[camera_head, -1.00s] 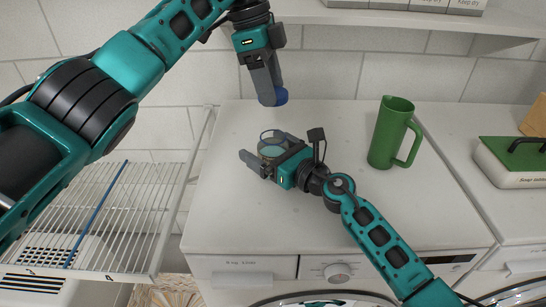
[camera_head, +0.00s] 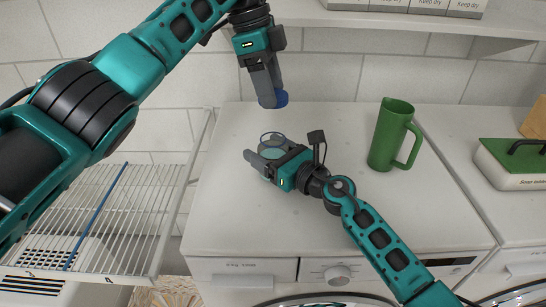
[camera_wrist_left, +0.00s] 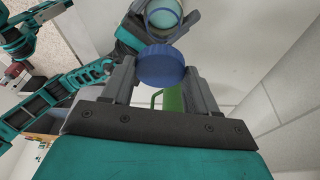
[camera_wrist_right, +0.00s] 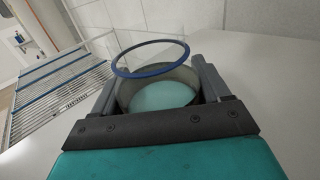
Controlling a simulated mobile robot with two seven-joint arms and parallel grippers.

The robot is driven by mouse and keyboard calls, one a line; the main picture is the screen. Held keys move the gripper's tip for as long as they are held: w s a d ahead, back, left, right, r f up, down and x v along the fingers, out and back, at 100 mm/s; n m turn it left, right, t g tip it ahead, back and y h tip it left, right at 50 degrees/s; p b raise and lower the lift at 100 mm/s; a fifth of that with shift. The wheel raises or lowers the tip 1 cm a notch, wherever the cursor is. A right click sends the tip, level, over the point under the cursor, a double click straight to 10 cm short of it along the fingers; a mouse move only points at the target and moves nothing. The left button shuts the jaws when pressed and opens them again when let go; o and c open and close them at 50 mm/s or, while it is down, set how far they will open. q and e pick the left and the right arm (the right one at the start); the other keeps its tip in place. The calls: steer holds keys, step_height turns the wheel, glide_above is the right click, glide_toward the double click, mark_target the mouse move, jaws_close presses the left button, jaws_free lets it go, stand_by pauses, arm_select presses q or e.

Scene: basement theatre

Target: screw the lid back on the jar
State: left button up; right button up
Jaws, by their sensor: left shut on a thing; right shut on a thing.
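The blue lid (camera_head: 281,100) is round and is held between the fingertips of my left gripper (camera_head: 267,101), above the worktop at the back. It fills the gap between the fingers in the left wrist view (camera_wrist_left: 162,67). The clear jar (camera_head: 272,138) has pale teal contents and a dark blue ring at its mouth. My right gripper (camera_head: 264,152) is shut around the jar, its fingers on either side, as the right wrist view (camera_wrist_right: 160,95) shows. The lid is apart from the jar, behind its mouth in the head view. The gripper hides part of the jar's lower body.
A green jug (camera_head: 389,135) stands on the white worktop (camera_head: 235,215) to the right. A green-topped box (camera_head: 512,160) is at the far right. A wire rack (camera_head: 105,215) lies left of the worktop. A shelf (camera_head: 400,22) with boxes is above.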

arm_select(q)
glide_above(274, 133)
steer(key=shift+w+a+f, duration=0.1)
steer(key=shift+a+f, duration=0.1)
steer(key=shift+f, duration=1.1)
steer(key=shift+a+f, duration=0.2)
steer(key=shift+f, duration=1.05)
steer(key=shift+f, duration=0.1)
steer(key=shift+f, duration=0.75)
steer(key=shift+f, duration=0.6)
arm_select(e)
jaws_close()
arm_select(q)
steer(key=m, duration=0.1)
steer(key=m+g, duration=0.1)
steer(key=m, duration=0.2)
steer(key=shift+w+d+m, duration=0.15)
steer(key=shift+d+m, duration=0.1)
steer(key=shift+m, duration=0.05)
steer(key=shift+a+m+g+y, duration=0.1)
steer(key=shift+m+g+y, duration=0.2)
steer(key=shift+m, duration=0.6)
